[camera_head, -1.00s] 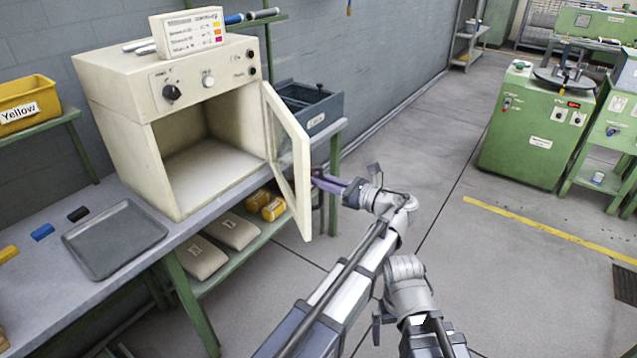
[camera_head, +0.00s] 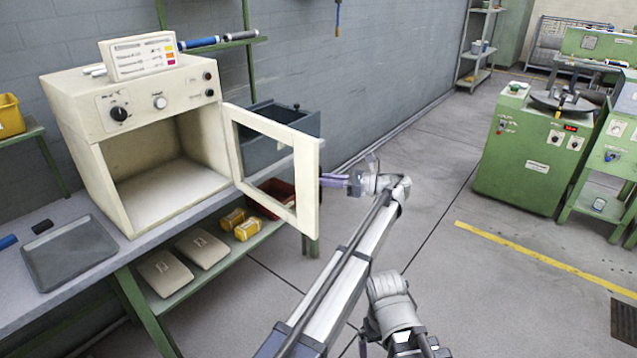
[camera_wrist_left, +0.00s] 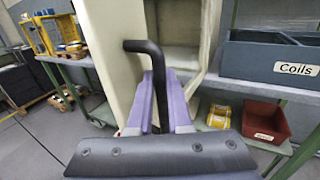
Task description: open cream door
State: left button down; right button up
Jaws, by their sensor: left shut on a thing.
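The cream door (camera_head: 305,165) has a window opening and stands swung wide, hinged at the right side of the cream cabinet (camera_head: 150,80). The cabinet's inside is open to view and looks empty. My left gripper (camera_head: 326,181) is at the door's outer face, near its free edge. In the left wrist view, the purple fingers of my left gripper (camera_wrist_left: 161,88) are shut on a bent black handle (camera_wrist_left: 145,47) on the cream door (camera_wrist_left: 108,55).
A red bin (camera_wrist_left: 267,122) is behind the door. Open floor lies right of the door; green machines (camera_head: 530,155) stand farther off.

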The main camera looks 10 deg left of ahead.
dwell(0.3)
pick_arm(q)
jog(key=c, duration=0.8)
grip_release()
jog(key=shift+a, duration=0.1)
jog(key=shift+c, duration=0.2)
